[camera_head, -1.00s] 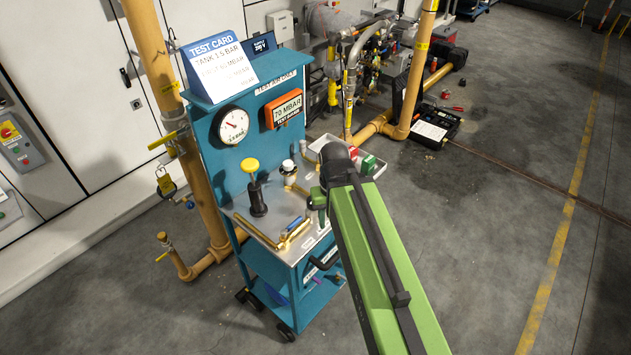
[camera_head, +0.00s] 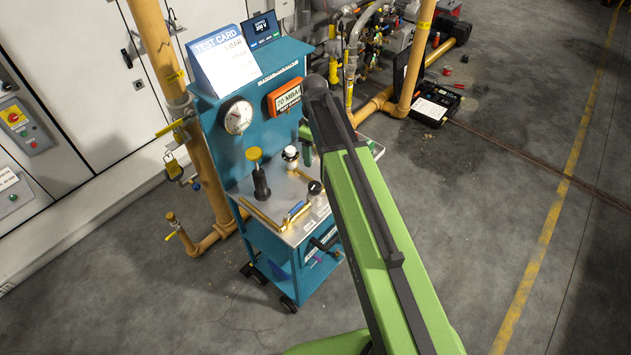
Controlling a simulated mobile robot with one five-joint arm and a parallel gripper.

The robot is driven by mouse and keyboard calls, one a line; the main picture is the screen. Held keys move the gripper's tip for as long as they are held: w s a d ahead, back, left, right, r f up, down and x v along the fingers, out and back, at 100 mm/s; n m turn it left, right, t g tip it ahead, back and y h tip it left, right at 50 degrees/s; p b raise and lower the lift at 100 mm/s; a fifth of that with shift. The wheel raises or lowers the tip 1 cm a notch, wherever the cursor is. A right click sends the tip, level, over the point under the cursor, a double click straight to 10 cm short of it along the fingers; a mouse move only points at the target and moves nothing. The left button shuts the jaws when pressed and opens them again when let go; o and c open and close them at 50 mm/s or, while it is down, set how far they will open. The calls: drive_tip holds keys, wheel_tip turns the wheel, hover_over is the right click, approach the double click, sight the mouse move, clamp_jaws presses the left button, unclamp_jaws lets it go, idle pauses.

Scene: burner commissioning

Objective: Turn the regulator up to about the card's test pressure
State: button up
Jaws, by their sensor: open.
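A teal test cart (camera_head: 229,175) carries the blue-and-white test card (camera_head: 224,58); its pressure figures are too blurred to read for sure. A round white gauge (camera_head: 237,116) is on its panel, needle reading unclear, beside an orange-framed MBAR sign (camera_head: 285,97). I cannot tell which is the regulator. My gripper (camera_head: 306,150) hangs at the arm's end, mostly hidden, open, above the cart's right side.
Yellow gas pipes (camera_head: 148,42) rise left of the cart, with a valve. White cabinets (camera_head: 75,60) line the left wall. An open black case (camera_head: 433,108) lies on the floor behind. My green arm covers the cart's right edge. The floor at right is clear.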

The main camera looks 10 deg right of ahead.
sight(315, 185)
wheel_tip(315, 185, down, 18)
drive_tip(key=b, duration=1.7)
drive_tip(key=shift+r, duration=0.25)
drive_tip(key=c, duration=1.4)
drive_tip(key=shift+m, duration=0.3)
drive_tip(key=m, duration=0.5)
drive_tip(key=shift+m, duration=0.4)
drive_tip(key=m, duration=0.5)
drive_tip(key=shift+m, duration=0.3)
